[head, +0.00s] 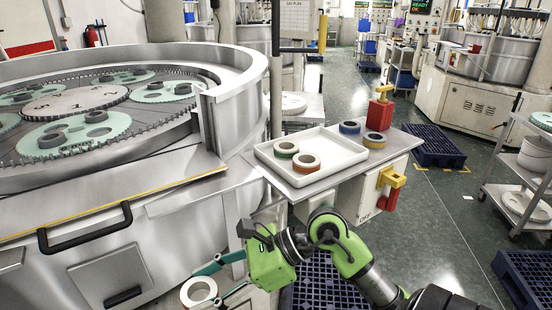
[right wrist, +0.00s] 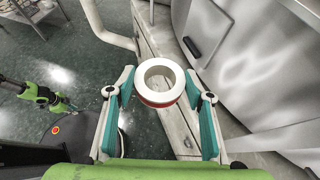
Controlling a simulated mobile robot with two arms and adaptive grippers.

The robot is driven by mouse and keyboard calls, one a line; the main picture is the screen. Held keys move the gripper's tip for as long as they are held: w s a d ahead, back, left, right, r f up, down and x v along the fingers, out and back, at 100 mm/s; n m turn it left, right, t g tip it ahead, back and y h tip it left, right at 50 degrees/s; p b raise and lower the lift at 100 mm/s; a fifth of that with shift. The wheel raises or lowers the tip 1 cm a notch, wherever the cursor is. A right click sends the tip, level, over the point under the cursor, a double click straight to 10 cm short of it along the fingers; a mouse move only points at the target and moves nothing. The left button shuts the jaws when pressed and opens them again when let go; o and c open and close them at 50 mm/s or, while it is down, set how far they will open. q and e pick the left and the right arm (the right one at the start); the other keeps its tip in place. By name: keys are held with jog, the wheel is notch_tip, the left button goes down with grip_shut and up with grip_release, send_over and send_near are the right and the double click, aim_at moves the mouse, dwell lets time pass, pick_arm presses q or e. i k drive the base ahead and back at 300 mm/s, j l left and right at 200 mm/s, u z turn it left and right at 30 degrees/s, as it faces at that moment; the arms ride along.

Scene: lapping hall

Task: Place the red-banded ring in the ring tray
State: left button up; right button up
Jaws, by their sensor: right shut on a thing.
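The red-banded ring (right wrist: 160,82) is a thick white ring with a red band round its side. My right gripper (right wrist: 161,92) is shut on it, a finger at each side. In the head view the ring (head: 198,292) is low in front of the machine, below and left of the tray, with my right gripper (head: 216,281); its band is hardly visible there. The white ring tray (head: 330,148) lies on a side shelf and holds a green-banded ring (head: 286,149) and an orange-banded ring (head: 307,163). My left gripper (right wrist: 62,104) appears small at the left of the wrist view; its fingers are unclear.
The large lapping machine (head: 150,205) fills the left.

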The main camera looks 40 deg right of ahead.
aim_at(319, 153)
jog(key=i+j+z, duration=0.1)
jog(key=z, duration=0.25)
jog(key=j+z, duration=0.35)
jog(key=i+j+z, duration=0.1)
jog(key=z, duration=0.3)
jog(key=j, duration=0.1)
